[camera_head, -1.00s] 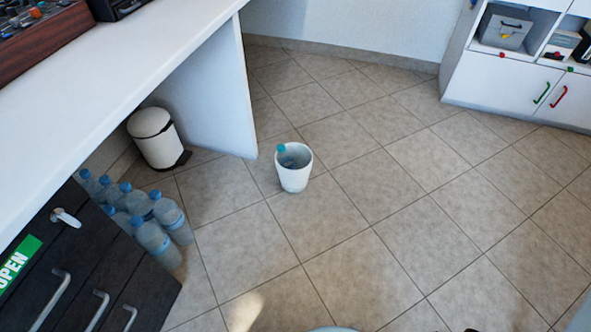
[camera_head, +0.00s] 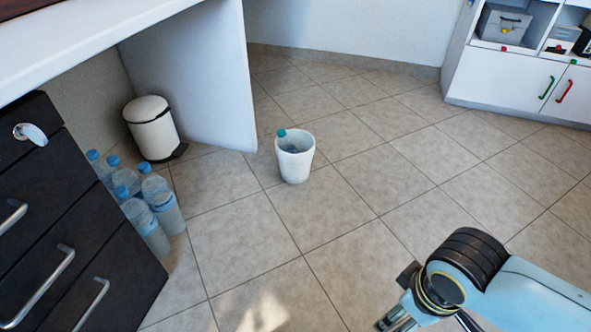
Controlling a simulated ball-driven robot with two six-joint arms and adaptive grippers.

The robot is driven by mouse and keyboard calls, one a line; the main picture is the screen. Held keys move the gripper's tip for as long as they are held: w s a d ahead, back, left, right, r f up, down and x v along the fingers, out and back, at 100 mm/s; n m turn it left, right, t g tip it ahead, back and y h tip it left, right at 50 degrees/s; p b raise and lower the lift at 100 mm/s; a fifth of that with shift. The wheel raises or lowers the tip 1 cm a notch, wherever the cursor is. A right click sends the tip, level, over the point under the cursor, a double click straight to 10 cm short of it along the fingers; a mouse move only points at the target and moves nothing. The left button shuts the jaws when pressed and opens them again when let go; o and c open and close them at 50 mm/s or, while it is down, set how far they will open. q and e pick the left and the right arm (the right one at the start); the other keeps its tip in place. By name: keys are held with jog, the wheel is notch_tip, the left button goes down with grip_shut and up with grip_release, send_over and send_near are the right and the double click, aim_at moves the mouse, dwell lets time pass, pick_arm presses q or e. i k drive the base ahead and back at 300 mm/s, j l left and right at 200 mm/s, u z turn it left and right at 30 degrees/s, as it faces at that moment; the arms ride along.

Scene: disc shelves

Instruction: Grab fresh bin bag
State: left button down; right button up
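No fresh bin bag can be made out in this view. A small white open bin (camera_head: 294,164) stands upright on the tiled floor near the middle, with a bottle with a teal cap inside it. A cream pedal bin (camera_head: 153,130) with a closed lid stands under the counter at the left. My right gripper (camera_head: 425,326) is at the bottom edge, right of centre, partly cut off, well in front of the white bin and apart from it. Its fingertips are out of frame. My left gripper is not in view.
Several water bottles (camera_head: 150,215) stand on the floor beside the dark drawer cabinet (camera_head: 60,240) at the left. The white counter (camera_head: 70,40) is above them. A white shelf unit (camera_head: 500,82) stands at the back right. The floor between is clear.

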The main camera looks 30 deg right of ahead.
aim_at(294, 169)
jog(key=i+l, duration=0.2)
jog(key=l, duration=0.15)
jog(key=i+l, duration=0.15)
jog(key=l, duration=0.25)
jog(key=i+l, duration=0.2)
jog(key=l, duration=0.15)
jog(key=i+l, duration=0.2)
jog(key=l, duration=0.2)
jog(key=i+l+u, duration=0.1)
jog(key=l, duration=0.25)
jog(key=i, duration=0.05)
